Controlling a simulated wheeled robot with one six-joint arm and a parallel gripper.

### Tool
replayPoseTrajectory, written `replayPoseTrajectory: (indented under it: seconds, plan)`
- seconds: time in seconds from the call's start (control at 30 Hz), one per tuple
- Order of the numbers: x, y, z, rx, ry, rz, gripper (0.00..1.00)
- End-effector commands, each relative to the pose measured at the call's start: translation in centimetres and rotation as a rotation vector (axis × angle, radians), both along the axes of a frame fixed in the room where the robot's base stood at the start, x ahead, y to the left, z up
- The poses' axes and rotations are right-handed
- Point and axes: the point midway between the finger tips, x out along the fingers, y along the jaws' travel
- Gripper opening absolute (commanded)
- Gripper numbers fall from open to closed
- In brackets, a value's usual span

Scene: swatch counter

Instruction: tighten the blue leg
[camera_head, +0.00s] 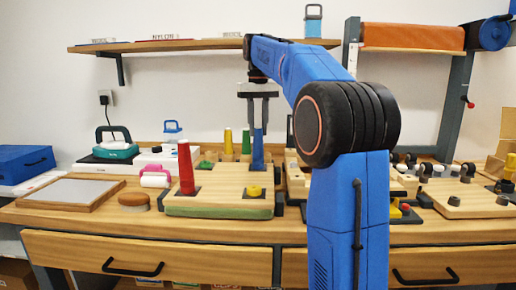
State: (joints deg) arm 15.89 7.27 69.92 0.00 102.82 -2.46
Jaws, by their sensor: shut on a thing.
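The blue leg (258,152) stands upright on the wooden board (222,201), toward its back right. My gripper (258,124) points straight down and is shut on the top of the blue leg. The leg's lower part reaches down to the board; whether its base sits flush cannot be told. A red leg (185,168) stands upright at the board's left, on a dark plate. A yellow leg (228,144) and a green leg (246,143) stand further back. A small yellow knob (254,191) sits on a dark plate at the board's front right.
My blue arm covers the middle right of the counter. A pink-handled roller (157,178), a round brown brush (134,200) and a grey panel (72,193) lie to the left. Another wooden board (462,195) with dark knobs lies at right. A shelf (180,45) runs above.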

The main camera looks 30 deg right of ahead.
Motion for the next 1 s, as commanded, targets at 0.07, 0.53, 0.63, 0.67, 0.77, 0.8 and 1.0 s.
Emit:
replayPoseTrajectory:
  seconds: [0.07, 0.53, 0.63, 0.67, 0.77, 0.8, 1.0]
  plan:
    - [0.0, -0.01, 0.0, 0.0, 0.0, -0.075, 0.06]
    - [0.0, -0.01, -0.04, 0.0, -0.001, -0.547, 0.06]
    - [0.0, -0.02, -0.04, 0.0, -0.001, -0.647, 0.06]
    - [0.0, -0.02, -0.04, 0.0, -0.001, -0.677, 0.06]
    - [0.0, -0.02, -0.05, 0.0, -0.001, -0.777, 0.06]
    - [0.0, -0.02, -0.06, 0.0, -0.001, -0.818, 0.06]
    - [0.0, -0.02, -0.07, 0.0, -0.001, -1.015, 0.06]
